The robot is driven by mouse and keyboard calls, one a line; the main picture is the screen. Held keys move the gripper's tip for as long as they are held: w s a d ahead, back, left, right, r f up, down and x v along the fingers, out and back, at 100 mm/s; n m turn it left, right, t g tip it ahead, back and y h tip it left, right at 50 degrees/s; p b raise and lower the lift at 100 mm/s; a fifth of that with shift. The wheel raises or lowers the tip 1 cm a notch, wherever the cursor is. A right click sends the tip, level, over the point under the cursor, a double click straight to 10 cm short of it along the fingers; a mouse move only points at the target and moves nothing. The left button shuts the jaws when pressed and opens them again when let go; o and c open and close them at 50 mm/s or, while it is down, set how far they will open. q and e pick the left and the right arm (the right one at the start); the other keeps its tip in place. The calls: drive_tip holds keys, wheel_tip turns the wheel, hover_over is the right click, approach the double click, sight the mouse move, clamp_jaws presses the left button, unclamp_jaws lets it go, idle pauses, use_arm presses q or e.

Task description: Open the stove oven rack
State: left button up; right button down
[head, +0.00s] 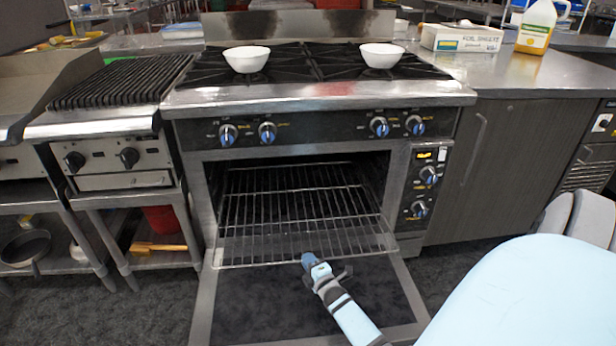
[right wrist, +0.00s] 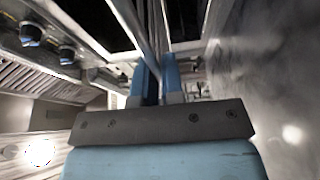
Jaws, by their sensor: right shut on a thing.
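The stove (head: 318,95) stands in the middle of the head view with its oven door (head: 290,295) folded down. The wire oven rack (head: 300,215) sits in the oven, and its front part reaches out over the door. My right gripper (head: 311,262) is at the front edge of the rack, a little right of its middle. In the right wrist view the blue fingers (right wrist: 155,82) are shut around thin metal bars of the rack (right wrist: 148,35). My left gripper is not in view.
Two white bowls (head: 247,59) (head: 381,55) stand on the burners. A grill (head: 118,90) on a shelved stand is at the left. A cabinet (head: 510,165) with a counter is at the right. Dark floor lies in front.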

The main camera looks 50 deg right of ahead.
drive_tip(key=shift+a, duration=0.1)
drive_tip(key=c, duration=1.2)
unclamp_jaws()
drive_tip(key=shift+c, duration=0.2)
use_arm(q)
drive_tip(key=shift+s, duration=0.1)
use_arm(e)
drive_tip(key=shift+s, duration=0.15)
